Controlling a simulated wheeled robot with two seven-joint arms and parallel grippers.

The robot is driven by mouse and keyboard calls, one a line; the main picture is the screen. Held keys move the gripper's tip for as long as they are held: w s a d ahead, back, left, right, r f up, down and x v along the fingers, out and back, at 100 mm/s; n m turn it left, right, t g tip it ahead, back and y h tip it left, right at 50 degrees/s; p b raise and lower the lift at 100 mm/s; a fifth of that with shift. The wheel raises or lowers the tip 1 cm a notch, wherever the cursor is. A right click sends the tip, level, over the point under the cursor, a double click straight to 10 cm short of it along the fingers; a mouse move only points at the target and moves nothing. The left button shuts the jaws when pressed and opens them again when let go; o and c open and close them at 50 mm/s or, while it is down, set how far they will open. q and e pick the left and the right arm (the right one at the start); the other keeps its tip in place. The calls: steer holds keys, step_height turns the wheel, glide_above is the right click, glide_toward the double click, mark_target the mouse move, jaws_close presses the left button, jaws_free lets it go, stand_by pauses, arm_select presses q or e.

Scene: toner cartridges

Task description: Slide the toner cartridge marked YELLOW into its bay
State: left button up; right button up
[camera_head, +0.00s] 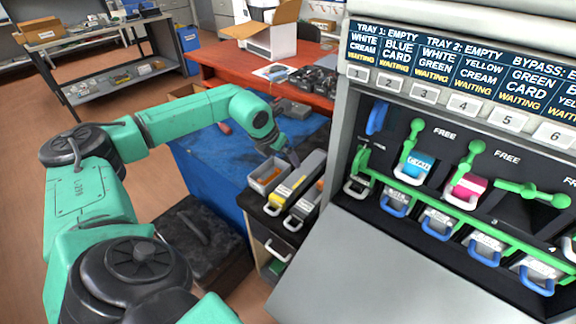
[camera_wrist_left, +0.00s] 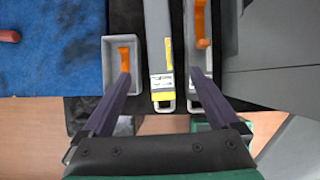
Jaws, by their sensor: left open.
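The cartridge marked yellow, a long grey block (camera_head: 297,178) with a yellow band at its handle end, lies on a small black cabinet left of the printer. In the left wrist view the cartridge (camera_wrist_left: 158,40) runs up the picture, its yellow label and pale handle loop nearest my wrist. My left gripper (camera_head: 291,157) is over it, open; in the wrist view its two dark fingers (camera_wrist_left: 161,76) stand either side of the cartridge, with no grip visible. In the printer, a dark empty-looking bay (camera_head: 528,213) lies right of the magenta cartridge (camera_head: 467,187), below a sideways green lever (camera_head: 545,195).
A second grey cartridge (camera_head: 306,205) with an orange tab lies close on the right. A grey bin (camera_head: 265,177) with an orange piece is close on the left. A cyan cartridge (camera_head: 417,167) sits in the printer. A lowered grey panel (camera_head: 370,270) spreads before it.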

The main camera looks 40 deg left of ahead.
arm_select(q)
step_height(320, 180, down, 3)
steer(key=s+b, duration=0.2)
steer(key=b, duration=0.5)
glide_toward(289, 186)
steer(key=shift+x, duration=0.9)
steer(key=shift+a+f, duration=0.1)
steer(key=shift+f, duration=0.05)
steer(key=b+x, duration=0.5)
steer(key=x, duration=0.3)
steer(key=shift+w+f, duration=0.15)
steer(key=shift+f, duration=0.05)
steer(key=shift+w+f, duration=0.3)
steer(key=shift+f, duration=0.1)
arm_select(e)
step_height(289, 186, down, 13)
steer(key=s, duration=0.1)
steer(key=shift+f, duration=0.15)
arm_select(q)
jaws_close()
